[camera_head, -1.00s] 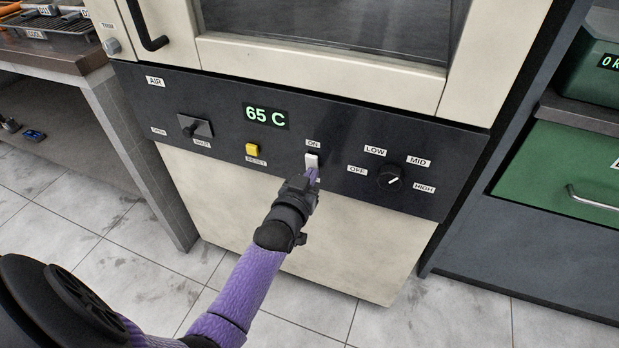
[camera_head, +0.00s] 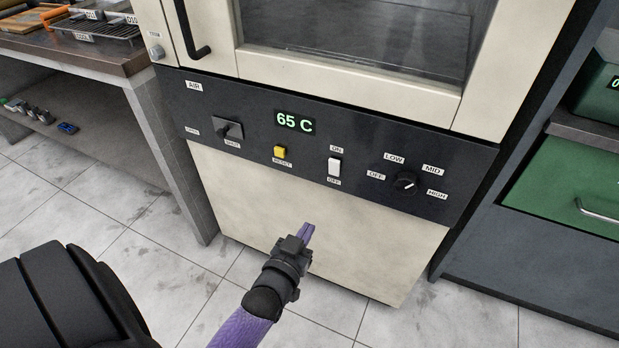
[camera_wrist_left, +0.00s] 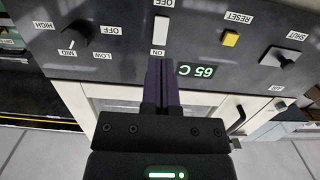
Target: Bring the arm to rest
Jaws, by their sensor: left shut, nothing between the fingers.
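My left gripper (camera_head: 306,232) is shut and empty, with its purple fingers together. In the head view it is in front of the cream lower panel of the oven, below the black control panel (camera_head: 350,187) and apart from the switch. The white ON/OFF switch (camera_head: 334,167) is fully visible between its labels. In the left wrist view the closed fingers (camera_wrist_left: 161,66) point toward the panel, and the white switch (camera_wrist_left: 161,30) shows beyond their tips. My right gripper is not in view.
The panel also carries a yellow RESET button (camera_head: 280,152), an AIR lever (camera_head: 228,131), a 65 C display (camera_head: 295,122) and a heat knob (camera_head: 404,181). A bench (camera_head: 100,62) stands left and a green drawer (camera_head: 570,190) right. Tiled floor is clear in front.

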